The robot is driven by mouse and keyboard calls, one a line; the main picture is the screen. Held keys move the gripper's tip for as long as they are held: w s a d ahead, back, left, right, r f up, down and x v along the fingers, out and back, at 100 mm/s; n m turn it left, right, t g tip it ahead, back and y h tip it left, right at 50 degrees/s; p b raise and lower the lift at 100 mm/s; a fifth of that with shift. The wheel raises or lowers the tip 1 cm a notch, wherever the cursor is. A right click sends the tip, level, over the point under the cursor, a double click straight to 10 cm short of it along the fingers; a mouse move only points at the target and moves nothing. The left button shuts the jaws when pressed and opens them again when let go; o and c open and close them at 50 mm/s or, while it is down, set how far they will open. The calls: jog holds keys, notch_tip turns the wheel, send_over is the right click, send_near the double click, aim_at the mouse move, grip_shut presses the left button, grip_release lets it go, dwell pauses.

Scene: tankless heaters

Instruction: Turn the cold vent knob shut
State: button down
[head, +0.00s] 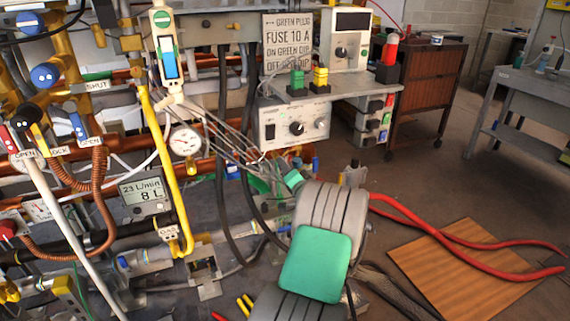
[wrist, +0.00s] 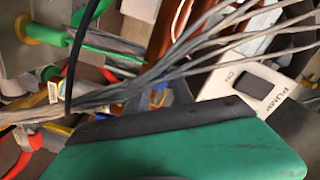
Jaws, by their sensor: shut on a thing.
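My gripper (wrist: 165,97) shows in the wrist view as dark fingers beyond a broad green body. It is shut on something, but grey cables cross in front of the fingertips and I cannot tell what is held. In the head view my arm's green pad hides the lower middle, and the fingertips cannot be made out. No label names the cold vent knob. Candidates at the left are a round blue knob (head: 45,75) near a SHUT tag (head: 97,85), a blue handle (head: 79,125) by an OPEN tag and a red knob (head: 8,228) at the lower left edge.
A bundle of thin grey cables (head: 215,135) slants down toward my arm. A yellow pipe (head: 158,165), a gauge (head: 185,141) and a flow meter (head: 145,191) crowd the left. A white control box (head: 296,125) stands behind.

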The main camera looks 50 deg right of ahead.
jog(key=shift+f+m+p, duration=0.15)
jog(key=shift+m+p, duration=3.65)
jog(key=shift+m, duration=3.1)
jog(key=c, duration=1.3)
grip_release()
jog(key=shift+s, duration=0.1)
jog(key=shift+o, duration=1)
